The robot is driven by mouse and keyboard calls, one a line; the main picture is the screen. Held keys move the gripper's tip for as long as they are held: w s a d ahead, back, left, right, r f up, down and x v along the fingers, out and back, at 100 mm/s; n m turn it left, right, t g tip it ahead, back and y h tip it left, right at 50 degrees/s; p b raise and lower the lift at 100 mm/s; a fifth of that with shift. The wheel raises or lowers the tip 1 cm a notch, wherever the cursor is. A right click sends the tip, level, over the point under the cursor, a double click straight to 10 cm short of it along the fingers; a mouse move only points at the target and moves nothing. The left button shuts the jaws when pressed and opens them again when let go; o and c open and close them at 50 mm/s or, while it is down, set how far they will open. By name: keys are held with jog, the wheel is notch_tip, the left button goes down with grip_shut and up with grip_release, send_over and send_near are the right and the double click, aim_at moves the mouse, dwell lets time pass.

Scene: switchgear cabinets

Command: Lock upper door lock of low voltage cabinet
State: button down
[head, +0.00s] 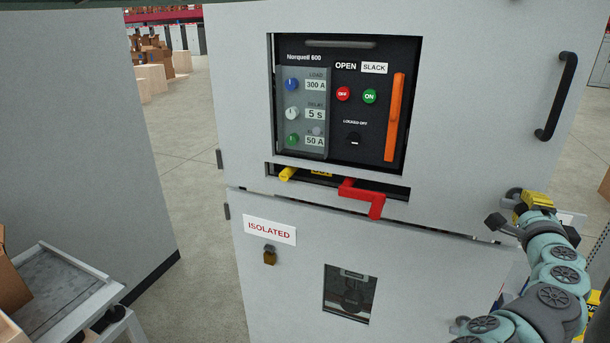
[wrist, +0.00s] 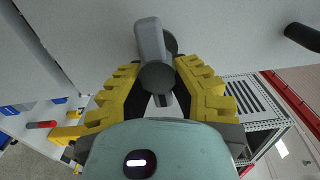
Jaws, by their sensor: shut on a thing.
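The low voltage cabinet (head: 450,60) has a light grey upper door above a lower door (head: 330,260); both look shut. My gripper (head: 507,212) is at the cabinet's right side, near the seam between the doors. In the wrist view my gripper (wrist: 158,72) has its yellow fingers on both sides of a dark grey lock handle (wrist: 152,45), shut on it. The handle stands out from a grey panel. My arm hides most of this spot in the head view, so I cannot tell the handle's exact turn there.
A black door handle (head: 556,96) sits on the upper door's right. A grey cart (head: 65,290) stands at lower left.

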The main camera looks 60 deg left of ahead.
jog(key=shift+f, duration=0.1)
jog(key=c, duration=0.9)
grip_release()
jog(key=v, duration=1.2)
